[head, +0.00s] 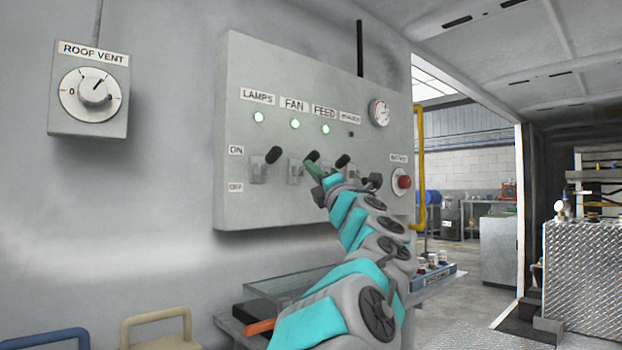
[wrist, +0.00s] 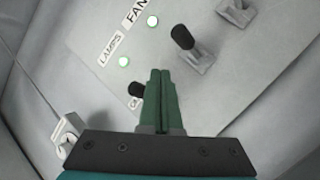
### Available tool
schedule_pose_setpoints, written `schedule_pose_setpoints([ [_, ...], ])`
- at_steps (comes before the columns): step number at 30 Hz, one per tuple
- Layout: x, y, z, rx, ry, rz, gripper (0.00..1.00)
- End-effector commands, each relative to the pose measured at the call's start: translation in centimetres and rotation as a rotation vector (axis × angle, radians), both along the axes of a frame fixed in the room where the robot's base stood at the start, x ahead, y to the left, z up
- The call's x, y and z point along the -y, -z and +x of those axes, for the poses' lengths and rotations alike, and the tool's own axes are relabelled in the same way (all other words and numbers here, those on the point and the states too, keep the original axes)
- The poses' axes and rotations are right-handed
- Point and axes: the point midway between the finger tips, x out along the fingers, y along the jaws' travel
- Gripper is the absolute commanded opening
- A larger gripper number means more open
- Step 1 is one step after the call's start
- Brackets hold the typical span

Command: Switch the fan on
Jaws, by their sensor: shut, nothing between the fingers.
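The FAN switch lever (head: 312,155) has a black knob and points up toward the ON side of the grey panel (head: 240,210). The green lamp under the FAN label (head: 295,124) is lit. In the wrist view, the FAN knob (wrist: 182,37) stands just beyond and right of my fingertips, and the lit FAN lamp (wrist: 152,20) shows above. My gripper (head: 311,165) is shut and empty, with green fingers close to the FAN lever. Its fingers (wrist: 160,72) also show together in the wrist view. Whether they touch the lever I cannot tell.
The LAMPS lever (head: 273,155) and FEED lever (head: 342,160) flank it, both up with lit lamps. In the wrist view, the LAMPS knob (wrist: 136,90) is close left of my fingers. A red button (head: 404,182), gauge (head: 380,112) and ROOF VENT dial (head: 95,90) are nearby.

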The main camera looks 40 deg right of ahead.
Motion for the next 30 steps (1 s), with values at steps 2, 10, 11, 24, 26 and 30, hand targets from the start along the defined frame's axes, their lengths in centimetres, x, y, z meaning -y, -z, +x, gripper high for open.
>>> schedule_pose_setpoints([
  [2,-0.2,-0.7,-1.6,0.001,0.003,-0.001,0.0],
  [10,-0.7,-1.7,-5.1,0.0,0.0,-0.001,0.0],
  [11,-0.7,-1.8,-5.2,0.0,0.0,-0.001,0.0],
  [24,-0.7,-1.9,-5.7,-0.001,-0.001,0.001,0.0],
  [26,-0.7,-1.9,-5.7,-0.001,-0.002,-0.001,0.0],
  [30,-0.7,-1.9,-5.7,0.0,-0.001,0.001,0.0],
])
